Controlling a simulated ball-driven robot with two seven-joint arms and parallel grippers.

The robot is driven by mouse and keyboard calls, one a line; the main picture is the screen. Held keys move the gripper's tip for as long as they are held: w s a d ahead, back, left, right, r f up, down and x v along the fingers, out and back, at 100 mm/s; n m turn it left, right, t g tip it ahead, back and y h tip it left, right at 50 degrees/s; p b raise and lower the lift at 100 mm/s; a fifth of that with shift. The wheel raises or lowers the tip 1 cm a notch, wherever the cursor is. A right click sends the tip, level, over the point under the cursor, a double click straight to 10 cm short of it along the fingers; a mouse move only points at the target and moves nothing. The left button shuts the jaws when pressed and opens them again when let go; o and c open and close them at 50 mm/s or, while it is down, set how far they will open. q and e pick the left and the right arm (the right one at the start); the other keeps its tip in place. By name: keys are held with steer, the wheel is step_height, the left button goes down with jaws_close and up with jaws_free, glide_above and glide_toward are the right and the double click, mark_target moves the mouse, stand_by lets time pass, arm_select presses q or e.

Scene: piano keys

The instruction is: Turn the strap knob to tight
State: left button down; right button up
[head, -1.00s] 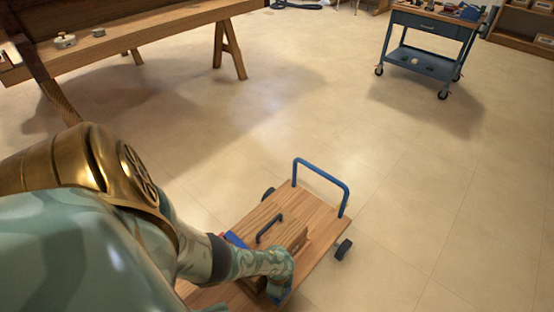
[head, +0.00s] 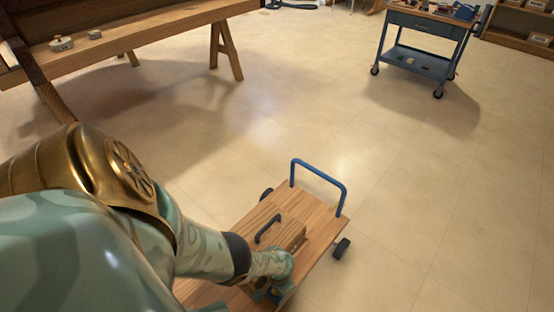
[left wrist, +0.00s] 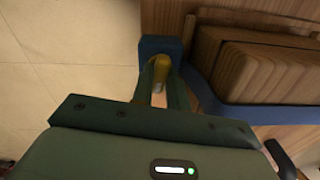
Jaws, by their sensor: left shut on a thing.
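A yellow knob (left wrist: 160,74) stands at a blue block (left wrist: 157,46) in the left wrist view. A blue strap (left wrist: 230,110) runs from beside the block along a stacked wooden case (left wrist: 258,72). My left gripper (left wrist: 160,82) is shut on the knob, one finger on each side of it. In the head view, my left gripper (head: 273,292) is low beside the wooden case (head: 291,234), which has a black handle (head: 267,228). The knob and most of the strap are hidden there by my arm. My right gripper is in neither view.
The case rests on a wooden cart (head: 319,229) with a blue push bar (head: 319,173) and black wheels. A workbench (head: 150,30) stands at the upper left and a blue tool trolley (head: 420,62) at the back right. The floor between is clear.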

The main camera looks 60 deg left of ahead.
arm_select(q)
steer(key=shift+w+d+n, duration=0.1)
steer(key=shift+n, duration=0.9)
steer(key=c, duration=1.4)
jaws_free()
